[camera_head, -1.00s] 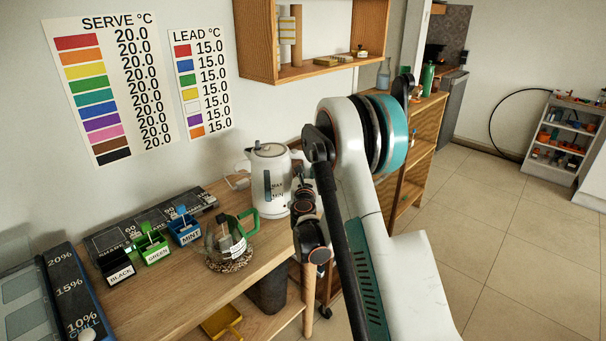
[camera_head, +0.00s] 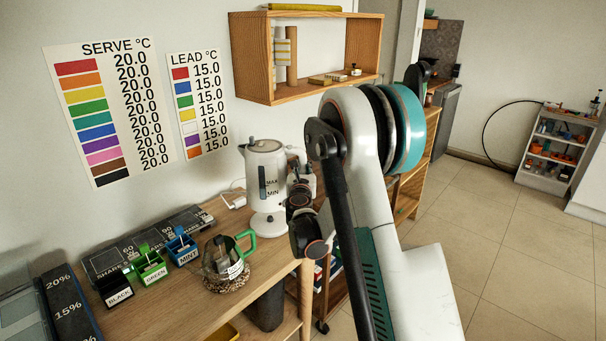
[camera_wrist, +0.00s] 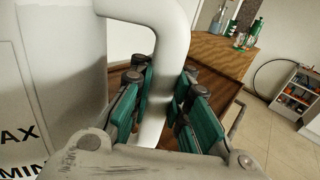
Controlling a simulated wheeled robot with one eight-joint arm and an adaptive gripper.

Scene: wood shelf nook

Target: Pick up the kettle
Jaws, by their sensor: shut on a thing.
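The white kettle (camera_head: 260,178) is in the middle of the head view, upright, with a dark level window and MAX and MIN marks. It is a little above its white base (camera_head: 268,226), which stands on the wooden counter. In the wrist view, the kettle body (camera_wrist: 60,75) fills the left side and its white handle (camera_wrist: 174,55) runs down between the green finger pads. My gripper (camera_wrist: 160,98) is shut on the handle. In the head view, my gripper (camera_head: 300,188) is at the kettle's right side, and my arm partly hides it.
A glass pot with a green handle (camera_head: 225,265) stands on the counter (camera_head: 190,300) in front of the kettle. Labelled boxes, BLACK (camera_head: 115,292), GREEN (camera_head: 150,266) and MINT (camera_head: 184,250), stand left. A wooden wall shelf (camera_head: 250,60) hangs above. Open floor lies right.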

